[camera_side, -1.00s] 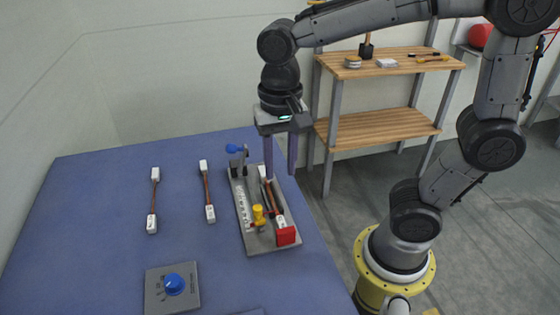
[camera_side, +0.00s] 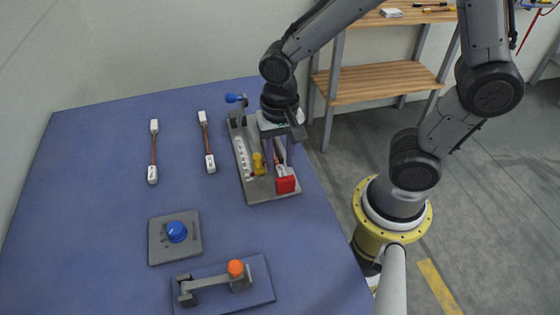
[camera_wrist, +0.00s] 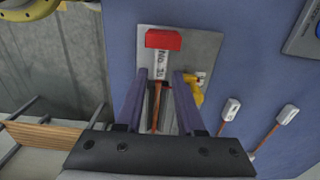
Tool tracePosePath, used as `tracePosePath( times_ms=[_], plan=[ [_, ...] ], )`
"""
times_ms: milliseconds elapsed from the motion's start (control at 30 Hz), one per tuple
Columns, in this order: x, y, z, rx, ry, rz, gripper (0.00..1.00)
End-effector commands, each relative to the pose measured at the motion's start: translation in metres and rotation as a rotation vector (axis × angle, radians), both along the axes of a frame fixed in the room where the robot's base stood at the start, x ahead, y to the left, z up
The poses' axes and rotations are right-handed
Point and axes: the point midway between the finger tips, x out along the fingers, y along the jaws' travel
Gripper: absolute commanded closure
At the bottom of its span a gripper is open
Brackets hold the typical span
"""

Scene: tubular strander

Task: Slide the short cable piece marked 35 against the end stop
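The short cable piece has a brown middle and a white end marked No. 35 (camera_wrist: 160,65). It lies in a grey fixture (camera_side: 257,192), lengthwise along its right side. A red block (camera_side: 286,185), which looks like the end stop, stands at the fixture's near end. In the wrist view the red block (camera_wrist: 163,40) sits right beside the marked end; I cannot tell whether they touch. My gripper (camera_side: 279,160) is low over the fixture. Its two fingers (camera_wrist: 160,78) are apart, one on each side of the cable, with visible gaps. The cable's far end is hidden.
A yellow knob (camera_side: 258,164) stands left of the cable, close to a finger. A blue-handled part (camera_side: 236,98) stands at the fixture's far end. Two other cables (camera_side: 153,150) (camera_side: 206,143) lie left. A blue dial (camera_side: 176,231) and an orange-knobbed lever (camera_side: 235,268) are nearer.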

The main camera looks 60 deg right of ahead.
Motion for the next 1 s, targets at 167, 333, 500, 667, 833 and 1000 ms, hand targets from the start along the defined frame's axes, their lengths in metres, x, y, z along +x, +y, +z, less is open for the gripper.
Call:
tracePosePath(
  times_ms=[167, 333, 500, 667, 833, 1000],
  plan=[
    [-0.001, 0.000, -0.014, -0.001, 0.004, 0.000, 0.62],
    [-0.001, 0.000, -0.017, 0.000, 0.001, 0.000, 0.62],
    [-0.001, 0.000, -0.017, 0.000, 0.001, 0.000, 0.62],
    [0.000, 0.000, -0.016, -0.001, 0.001, 0.000, 0.88],
    [0.000, 0.000, -0.016, -0.001, 0.001, 0.000, 1.00],
    [0.000, 0.000, -0.016, 0.000, 0.000, 0.000, 1.00]
  ],
)
